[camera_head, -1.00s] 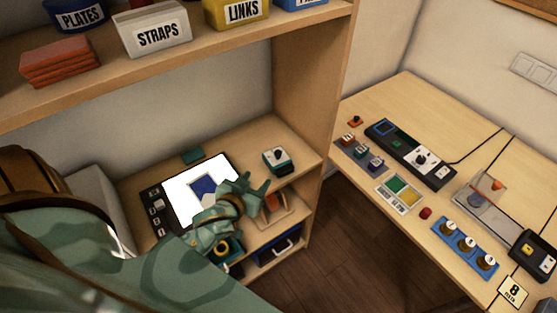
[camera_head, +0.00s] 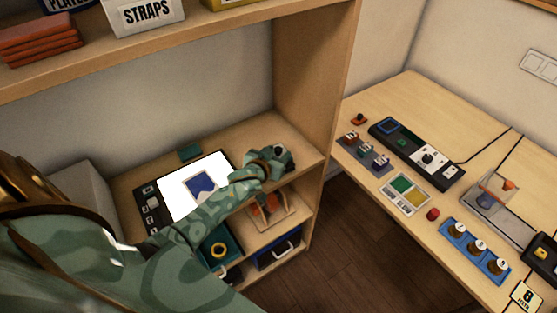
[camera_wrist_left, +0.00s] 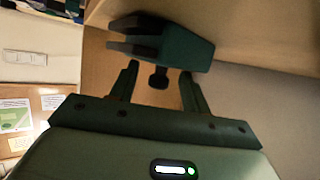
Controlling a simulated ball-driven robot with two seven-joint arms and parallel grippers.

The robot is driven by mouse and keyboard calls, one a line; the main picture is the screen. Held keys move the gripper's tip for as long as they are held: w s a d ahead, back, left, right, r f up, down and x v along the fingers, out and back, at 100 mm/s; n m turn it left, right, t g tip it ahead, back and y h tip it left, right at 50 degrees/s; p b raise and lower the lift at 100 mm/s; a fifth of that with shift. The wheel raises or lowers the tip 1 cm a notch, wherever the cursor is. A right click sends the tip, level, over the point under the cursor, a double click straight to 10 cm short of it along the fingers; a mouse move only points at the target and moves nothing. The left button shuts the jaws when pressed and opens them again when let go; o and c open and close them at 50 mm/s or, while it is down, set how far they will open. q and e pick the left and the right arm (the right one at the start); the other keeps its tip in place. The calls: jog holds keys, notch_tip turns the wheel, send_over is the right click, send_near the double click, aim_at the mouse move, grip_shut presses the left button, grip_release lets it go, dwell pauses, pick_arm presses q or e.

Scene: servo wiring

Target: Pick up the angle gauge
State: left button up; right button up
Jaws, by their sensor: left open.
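The thing I take for the angle gauge (camera_wrist_left: 178,48) is a dark teal block with dark forked prongs and a short dark knob. It rests on the wooden shelf. In the wrist view my left gripper (camera_wrist_left: 160,74) is open, with its two fingers pointing at the block and the knob between them. I cannot tell whether the fingers touch it. In the head view my left gripper (camera_head: 277,160) is at the right end of the shelf top and hides most of the gauge. My right gripper is not in view.
A white-screened panel (camera_head: 180,190) lies left of the gripper on the shelf top. A tall wooden side wall (camera_head: 308,90) stands just right and behind. Lower shelves hold a teal tray (camera_head: 212,240) and a blue bin (camera_head: 275,256). A desk (camera_head: 420,95) with several devices is at right.

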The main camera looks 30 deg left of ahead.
pick_arm(q)
grip_shut()
jog(key=shift+r, duration=0.1)
